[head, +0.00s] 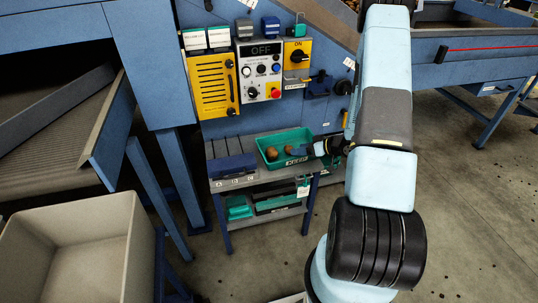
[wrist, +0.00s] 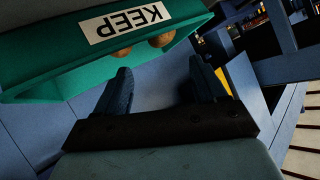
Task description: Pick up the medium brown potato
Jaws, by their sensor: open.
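Two brown potatoes lie in the green KEEP tray (head: 266,142) on the small bench: a left one (head: 271,154) and a right one (head: 288,149). I cannot tell which is the medium one. In the wrist view the two potatoes (wrist: 121,54) (wrist: 162,40) show only in part, past the rim of the tray (wrist: 40,72) with its upside-down KEEP label. My gripper (head: 303,150) is at the right end of the tray, close to the right potato. In the wrist view my gripper (wrist: 162,85) has its fingers apart with nothing between them.
A blue divided box (head: 232,167) stands left of the tray on the bench (head: 225,187). The control panel (head: 262,72), reading OFF, is above and behind. A large beige bin (head: 75,245) stands at lower left. Concrete floor is open at right.

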